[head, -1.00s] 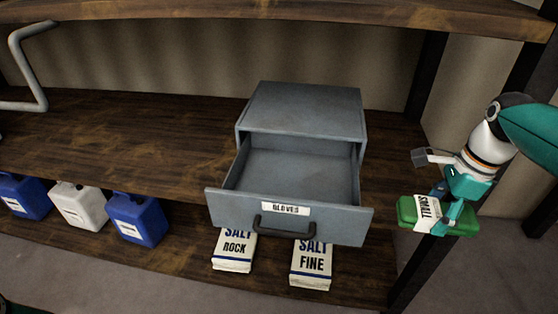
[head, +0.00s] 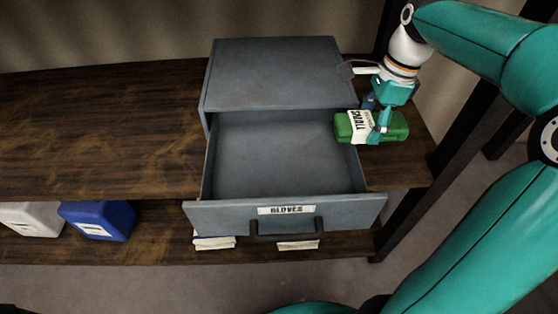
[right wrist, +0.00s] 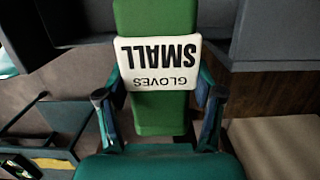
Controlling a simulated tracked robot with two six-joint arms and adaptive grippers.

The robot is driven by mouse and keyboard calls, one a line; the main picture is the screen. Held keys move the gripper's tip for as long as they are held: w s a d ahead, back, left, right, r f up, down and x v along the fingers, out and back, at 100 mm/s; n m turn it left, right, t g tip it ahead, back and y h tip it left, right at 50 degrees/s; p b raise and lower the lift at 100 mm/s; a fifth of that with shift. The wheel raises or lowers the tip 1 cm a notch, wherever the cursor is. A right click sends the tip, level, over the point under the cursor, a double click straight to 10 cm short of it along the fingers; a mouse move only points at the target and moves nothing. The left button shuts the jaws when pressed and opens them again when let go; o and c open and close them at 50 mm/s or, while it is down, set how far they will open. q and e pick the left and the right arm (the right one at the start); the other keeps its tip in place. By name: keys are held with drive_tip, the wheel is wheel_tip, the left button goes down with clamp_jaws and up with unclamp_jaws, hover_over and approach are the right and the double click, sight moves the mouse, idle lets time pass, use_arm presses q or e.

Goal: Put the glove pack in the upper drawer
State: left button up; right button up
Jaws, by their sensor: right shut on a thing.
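The glove pack (head: 396,126) is a green block with a white label reading small gloves. My right gripper (head: 376,132) is shut on it, one finger on each side in the right wrist view, where the pack (right wrist: 158,112) stretches away between the fingertips (right wrist: 158,92). The grey drawer (head: 285,212), labelled gloves, is pulled open and looks empty. In the head view the pack overlaps the drawer's right side wall; I cannot tell its exact height above it. My left gripper is not in view.
The grey cabinet (head: 270,72) stands on a wooden shelf (head: 100,130). Below are a blue jug (head: 98,218), a white jug (head: 30,218) and two salt packs, mostly hidden under the drawer. A dark shelf post (head: 440,175) stands to the right.

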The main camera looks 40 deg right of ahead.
drive_tip(key=shift+w+a, duration=0.2)
drive_tip(key=shift+w, duration=0.05)
drive_tip(key=shift+w+a, duration=0.15)
drive_tip(key=shift+a, duration=0.1)
drive_tip(key=p, duration=0.4)
hover_over(278, 164)
drive_tip(key=f, duration=0.7)
drive_tip(key=shift+s+d, duration=0.2)
drive_tip(key=shift+d, duration=0.05)
drive_tip(key=shift+f+b, duration=0.6)
drive_tip(key=shift+f, duration=0.05)
